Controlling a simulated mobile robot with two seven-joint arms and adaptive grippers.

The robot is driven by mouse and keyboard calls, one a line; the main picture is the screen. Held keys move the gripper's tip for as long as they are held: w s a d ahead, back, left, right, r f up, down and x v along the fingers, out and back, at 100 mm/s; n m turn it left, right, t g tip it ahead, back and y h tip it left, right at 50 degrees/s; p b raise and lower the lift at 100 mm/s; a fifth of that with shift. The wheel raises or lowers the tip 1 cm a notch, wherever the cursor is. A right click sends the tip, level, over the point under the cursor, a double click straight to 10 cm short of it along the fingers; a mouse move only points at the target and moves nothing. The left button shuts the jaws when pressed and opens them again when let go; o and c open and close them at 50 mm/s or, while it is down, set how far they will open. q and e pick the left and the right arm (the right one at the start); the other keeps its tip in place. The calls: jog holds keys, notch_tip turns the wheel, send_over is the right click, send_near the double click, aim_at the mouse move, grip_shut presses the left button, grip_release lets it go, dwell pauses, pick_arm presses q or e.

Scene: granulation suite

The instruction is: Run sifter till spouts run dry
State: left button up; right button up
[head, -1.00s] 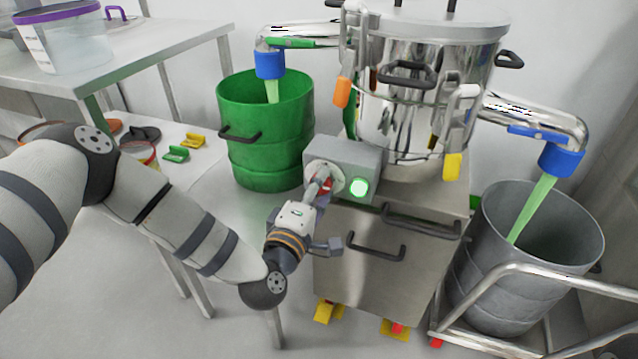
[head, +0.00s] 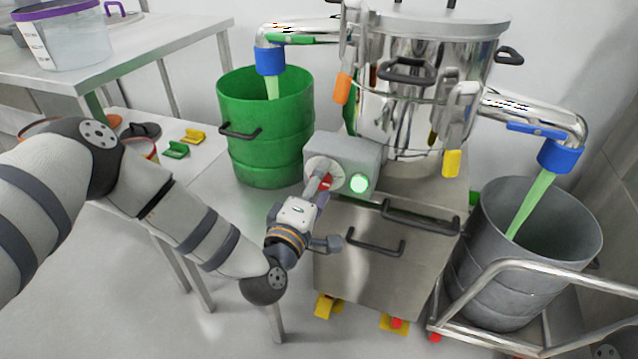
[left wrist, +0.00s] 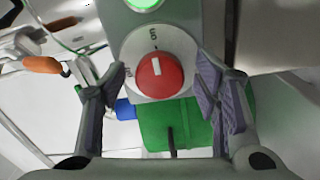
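The steel sifter (head: 400,110) stands on a wheeled base with its green lamp (head: 360,183) lit. Light green streams fall from its left spout (head: 268,62) into a green drum (head: 262,150) and from its right spout (head: 560,155) into a grey drum (head: 490,250). My left gripper (head: 321,184) is at the control box (head: 350,155). In the left wrist view, its fingers (left wrist: 155,88) are spread either side of the red knob (left wrist: 160,75), with visible gaps and nothing held. The knob's white mark points nearly straight up on its round plate. My right gripper is out of view.
A steel table (head: 150,55) with a purple-rimmed tub (head: 68,42) stands at the back left. A lower table holds yellow and green clips (head: 177,150). A tubular trolley frame (head: 520,268) surrounds the grey drum. Open floor lies at the front left.

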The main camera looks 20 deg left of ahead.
pick_arm(q)
jog(key=s, duration=1.2)
jog(key=shift+a, duration=0.2)
dwell(4.3)
